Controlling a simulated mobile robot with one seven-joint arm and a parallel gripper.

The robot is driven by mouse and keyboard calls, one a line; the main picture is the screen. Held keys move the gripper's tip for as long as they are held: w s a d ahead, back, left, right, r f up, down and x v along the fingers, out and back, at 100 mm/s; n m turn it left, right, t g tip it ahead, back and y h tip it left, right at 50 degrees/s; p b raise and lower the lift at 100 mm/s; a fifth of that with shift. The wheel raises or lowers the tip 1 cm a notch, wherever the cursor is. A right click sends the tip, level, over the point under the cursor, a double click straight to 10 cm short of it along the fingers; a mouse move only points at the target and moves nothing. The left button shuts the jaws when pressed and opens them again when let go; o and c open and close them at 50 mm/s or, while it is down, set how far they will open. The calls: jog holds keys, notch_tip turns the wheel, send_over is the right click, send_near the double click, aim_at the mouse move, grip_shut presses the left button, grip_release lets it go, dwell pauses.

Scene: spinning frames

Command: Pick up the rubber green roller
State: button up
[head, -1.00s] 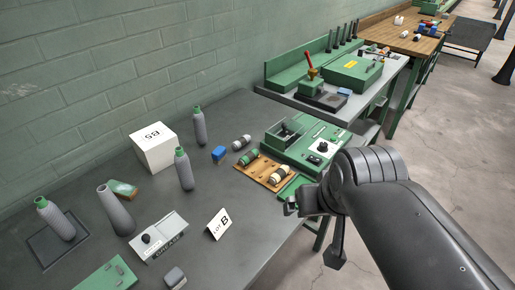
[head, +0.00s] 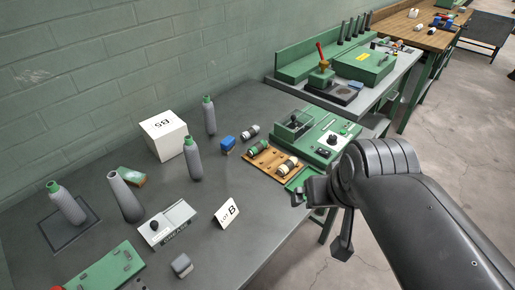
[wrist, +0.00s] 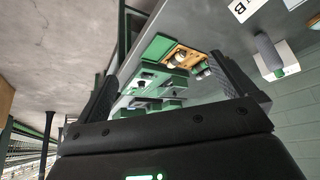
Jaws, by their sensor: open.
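The green roller (head: 258,149) lies on a small wooden board (head: 268,167) on the dark grey bench, at the board's far left side. A cream roller with dark bands (head: 288,165) lies on the same board, nearer my arm. My gripper (head: 310,190) is at the bench's right edge, in front of the board and apart from the rollers. In the wrist view my open gripper (wrist: 163,68) has nothing between its fingers; the board (wrist: 185,54) and cream roller (wrist: 175,60) show small in the distance beyond. The green roller is hard to make out there.
A grey-and-white roller (head: 250,131) and a blue block (head: 228,144) lie behind the board. A green machine (head: 315,138) stands right of it. Several grey bottles, a white box (head: 164,135) and a LOT B card (head: 227,212) stand left.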

jog(key=shift+w, duration=0.1)
jog(key=n+g+y, duration=0.2)
jog(key=n+y, duration=0.1)
jog(key=n, duration=0.6)
send_over(259, 145)
jog(key=s, duration=0.2)
jog(key=f, duration=1.5)
jog(key=shift+w+d+f, duration=0.1)
jog(key=shift+d, duration=0.3)
jog(key=x, duration=0.5)
jog(key=shift+w+d+f, duration=0.1)
jog(key=shift+d+f, duration=0.05)
jog(key=shift+d, duration=0.05)
jog(key=shift+c, duration=0.6)
jog(key=c, duration=1)
